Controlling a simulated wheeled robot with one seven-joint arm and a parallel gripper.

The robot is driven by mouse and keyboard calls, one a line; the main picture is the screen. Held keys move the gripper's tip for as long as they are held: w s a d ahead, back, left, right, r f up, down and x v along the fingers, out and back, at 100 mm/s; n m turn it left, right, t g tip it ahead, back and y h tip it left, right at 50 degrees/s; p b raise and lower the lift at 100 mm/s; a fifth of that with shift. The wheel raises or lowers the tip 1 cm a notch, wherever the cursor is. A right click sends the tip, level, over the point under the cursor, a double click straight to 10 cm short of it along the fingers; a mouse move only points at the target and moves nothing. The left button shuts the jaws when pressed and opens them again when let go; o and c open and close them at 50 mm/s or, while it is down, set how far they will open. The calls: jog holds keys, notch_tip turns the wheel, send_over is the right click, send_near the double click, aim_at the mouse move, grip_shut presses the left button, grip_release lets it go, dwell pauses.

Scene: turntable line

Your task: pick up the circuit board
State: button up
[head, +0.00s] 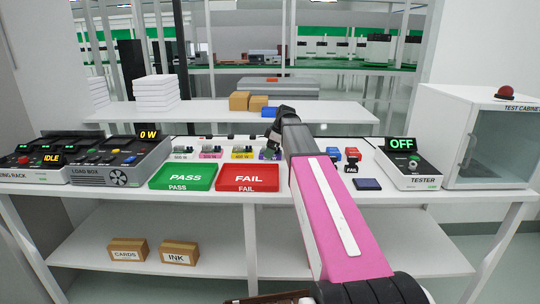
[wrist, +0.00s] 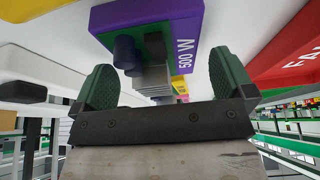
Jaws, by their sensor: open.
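A purple circuit board (wrist: 200,22) marked 500 W fills the top of the wrist view. It carries dark cylinders and a grey finned block. In the head view a small purple piece (head: 269,154) shows at the right end of a row of boards, partly hidden by my arm. My gripper (wrist: 163,85) is open, its dark green fingers apart on either side of the board's raised parts. I see no grip on the board. In the head view my gripper (head: 272,135) is above the bench near the purple piece.
A pink board (head: 210,153) and a yellow board (head: 243,154) stand left of it. A green PASS tray (head: 183,177) and red FAIL tray (head: 248,178) lie in front. The tester (head: 409,166) stands right, the load box (head: 118,165) left. A dark blue pad (head: 367,184) lies right of my arm.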

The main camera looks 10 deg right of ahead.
jog(key=c, duration=1.1)
jog(key=shift+o, duration=0.2)
jog(key=shift+r, duration=0.15)
